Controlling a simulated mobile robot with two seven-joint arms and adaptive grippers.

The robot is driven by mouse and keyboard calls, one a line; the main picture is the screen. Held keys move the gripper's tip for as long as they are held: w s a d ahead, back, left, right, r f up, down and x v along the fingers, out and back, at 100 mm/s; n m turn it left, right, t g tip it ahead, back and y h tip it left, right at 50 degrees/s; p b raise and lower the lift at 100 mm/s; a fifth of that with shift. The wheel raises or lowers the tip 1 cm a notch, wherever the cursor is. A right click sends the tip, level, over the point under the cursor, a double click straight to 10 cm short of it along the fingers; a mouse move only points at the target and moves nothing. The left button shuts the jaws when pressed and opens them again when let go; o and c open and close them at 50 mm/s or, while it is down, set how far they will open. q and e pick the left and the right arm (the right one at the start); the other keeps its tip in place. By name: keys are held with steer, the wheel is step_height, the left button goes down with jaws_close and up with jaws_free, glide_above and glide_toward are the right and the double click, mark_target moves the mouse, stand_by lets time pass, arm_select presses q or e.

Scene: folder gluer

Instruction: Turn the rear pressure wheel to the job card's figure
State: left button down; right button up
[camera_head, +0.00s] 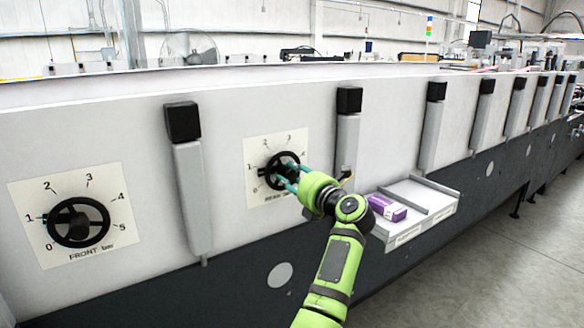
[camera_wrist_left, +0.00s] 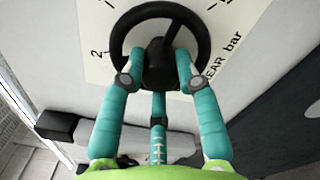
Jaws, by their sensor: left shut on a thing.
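The rear pressure wheel (camera_head: 282,170) is a black spoked handwheel on a white dial plate (camera_head: 252,150) in the middle of the machine's side panel. Its scale figures are partly hidden by my gripper. In the left wrist view the wheel (camera_wrist_left: 160,14) fills the top, with "EAR bar" printed beside it. My left gripper (camera_head: 290,178) has its teal fingers shut on the wheel's hub area; they also show in the left wrist view (camera_wrist_left: 157,80). The wheel's exact setting cannot be read. No job card is readable here. My right gripper is not in view.
The front wheel (camera_head: 78,222), on its own dial plate marked 0 to 5 bar, is at the left. Grey upright handles with black caps (camera_head: 183,122) line the panel. A tray (camera_head: 432,190) holding a purple box (camera_head: 387,207) sticks out right of my arm.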

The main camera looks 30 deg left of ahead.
arm_select(q)
steer(key=shift+r+m+p, duration=0.2)
steer(key=shift+m+p, duration=0.8)
steer(key=shift+m, duration=0.3)
steer(key=c, duration=1.1)
jaws_free()
steer(key=shift+o, duration=1)
steer(key=shift+w+f, duration=0.1)
steer(key=shift+f, duration=0.05)
steer(key=v, duration=0.7)
steer(key=shift+d, duration=0.2)
